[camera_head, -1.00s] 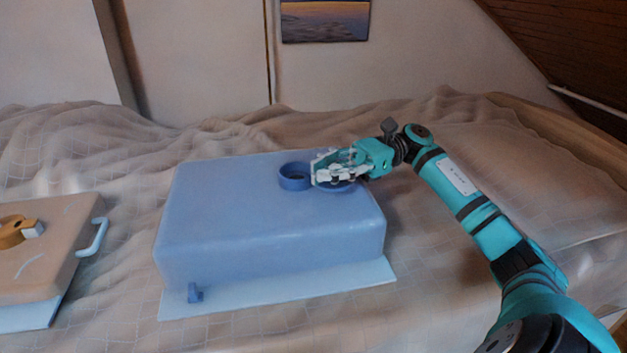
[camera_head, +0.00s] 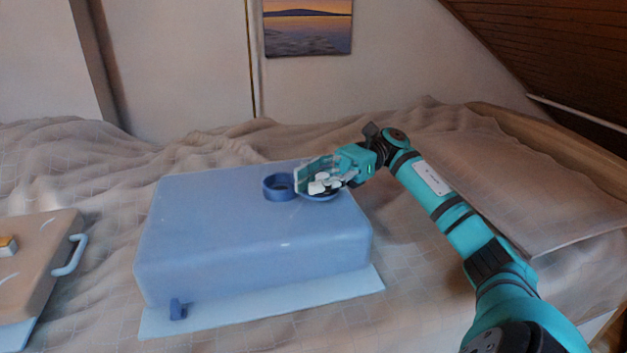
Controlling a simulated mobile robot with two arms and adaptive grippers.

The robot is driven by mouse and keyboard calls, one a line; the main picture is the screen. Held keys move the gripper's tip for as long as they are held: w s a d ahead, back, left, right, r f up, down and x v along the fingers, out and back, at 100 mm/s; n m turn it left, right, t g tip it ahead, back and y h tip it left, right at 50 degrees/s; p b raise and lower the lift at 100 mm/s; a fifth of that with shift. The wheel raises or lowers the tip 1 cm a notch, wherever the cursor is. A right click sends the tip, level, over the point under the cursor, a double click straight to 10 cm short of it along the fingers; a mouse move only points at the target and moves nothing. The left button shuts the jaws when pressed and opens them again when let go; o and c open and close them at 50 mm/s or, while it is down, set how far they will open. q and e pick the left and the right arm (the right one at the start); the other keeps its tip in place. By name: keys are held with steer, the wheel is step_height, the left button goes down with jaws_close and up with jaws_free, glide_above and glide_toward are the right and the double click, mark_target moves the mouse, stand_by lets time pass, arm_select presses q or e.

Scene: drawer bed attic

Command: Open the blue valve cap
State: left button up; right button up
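A large blue box (camera_head: 250,235) lies on the bed, with a raised blue ring (camera_head: 270,192) around a round opening on its top. Just right of the ring is a round blue piece (camera_head: 322,197), apparently the valve cap, lying beside the opening and partly hidden by my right gripper. My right gripper (camera_head: 318,184) is over this piece, its white fingertips close to or touching it; whether it grips the piece is unclear. My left gripper is out of view.
A tan case (camera_head: 45,255) with a light blue handle (camera_head: 72,256) lies at the left. A small blue tab (camera_head: 178,309) sticks out of the box's front. Rumpled bedding (camera_head: 440,290) surrounds the box. The wall is behind and a sloped wooden ceiling is at upper right.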

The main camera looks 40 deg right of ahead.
mark_target(327, 175)
steer(key=o, duration=0.4)
steer(key=d, duration=0.7)
steer(key=shift+s+d, duration=0.25)
steer(key=shift+d, duration=0.05)
